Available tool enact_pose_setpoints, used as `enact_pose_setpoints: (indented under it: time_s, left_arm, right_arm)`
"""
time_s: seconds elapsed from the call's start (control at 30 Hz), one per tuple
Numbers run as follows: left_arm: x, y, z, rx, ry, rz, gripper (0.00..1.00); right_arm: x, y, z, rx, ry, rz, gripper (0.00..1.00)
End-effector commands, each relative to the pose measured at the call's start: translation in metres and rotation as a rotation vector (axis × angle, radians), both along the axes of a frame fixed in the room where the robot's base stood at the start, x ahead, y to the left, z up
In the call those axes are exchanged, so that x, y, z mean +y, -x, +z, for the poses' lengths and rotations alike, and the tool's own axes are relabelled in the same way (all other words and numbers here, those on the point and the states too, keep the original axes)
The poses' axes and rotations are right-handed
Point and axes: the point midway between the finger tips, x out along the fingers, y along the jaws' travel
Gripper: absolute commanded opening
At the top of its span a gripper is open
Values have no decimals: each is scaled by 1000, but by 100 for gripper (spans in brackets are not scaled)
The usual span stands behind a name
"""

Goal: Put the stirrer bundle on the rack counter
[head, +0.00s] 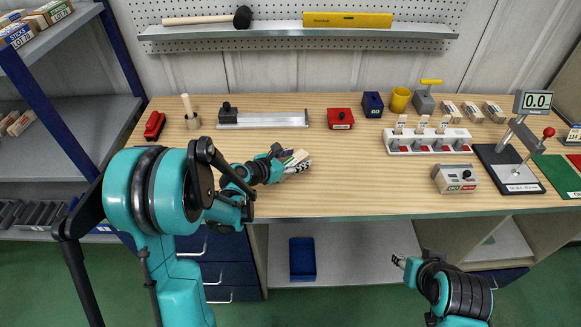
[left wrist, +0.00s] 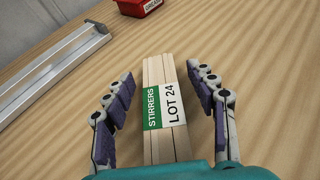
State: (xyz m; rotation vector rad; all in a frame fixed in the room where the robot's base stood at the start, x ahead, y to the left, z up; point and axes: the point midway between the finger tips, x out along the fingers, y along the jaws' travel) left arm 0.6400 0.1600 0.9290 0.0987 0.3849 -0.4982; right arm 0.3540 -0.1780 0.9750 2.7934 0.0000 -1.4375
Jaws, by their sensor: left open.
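The stirrer bundle (left wrist: 166,110) is a stack of pale wooden sticks with a green and white label reading STIRRERS LOT 24. It lies on the wooden tabletop (head: 350,190). My left gripper (left wrist: 163,76) is open, with one finger on each side of the bundle and visible gaps to both. In the head view my left gripper (head: 296,161) reaches low over the table and mostly hides the bundle. My right gripper (head: 400,261) is in front of the table, away from the bundle; its jaw state is unclear. A blue-framed rack with grey shelves (head: 85,115) stands at the left.
Labelled stick boxes (head: 48,12) sit on the rack's upper shelf. A metal rail fixture (head: 265,119), a red box (head: 340,118) and a blue box (head: 372,104) stand behind the bundle. A white slotted holder (head: 425,142) and a scale (head: 510,175) are right. The table's front middle is clear.

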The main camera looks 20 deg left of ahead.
Motion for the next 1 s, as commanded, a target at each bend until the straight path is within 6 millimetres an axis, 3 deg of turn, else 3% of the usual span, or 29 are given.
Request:
enact_pose_setpoints:
  time_s: [0.07, 0.27, 0.3, 0.67, 0.83, 0.97, 1.0]
  left_arm:
    - [0, 0, 1, 0, 0, 0, 57]
    - [0, 0, 1, 0, 0, 0, 4]
    - [0, 0, 1, 0, 0, 0, 2]
    - [0, 1, 4, 0, 0, 0, 0]
    - [0, 1, 22, 0, 0, 0, 0]
    - [0, 1, 48, 0, 0, 0, 0]
    - [-10, 6, 51, 0, 0, -4, 0]
  right_arm:
    - [0, 0, 1, 0, 0, 0, 40]
    - [0, 0, 1, 0, 0, 0, 40]
    - [0, 0, 1, 0, 0, 0, 40]
    - [0, 0, 3, 0, 0, 0, 40]
    - [0, 0, 13, 0, 0, 0, 40]
    - [0, 0, 27, 0, 0, 0, 40]
    - [0, 0, 29, 0, 0, 0, 40]
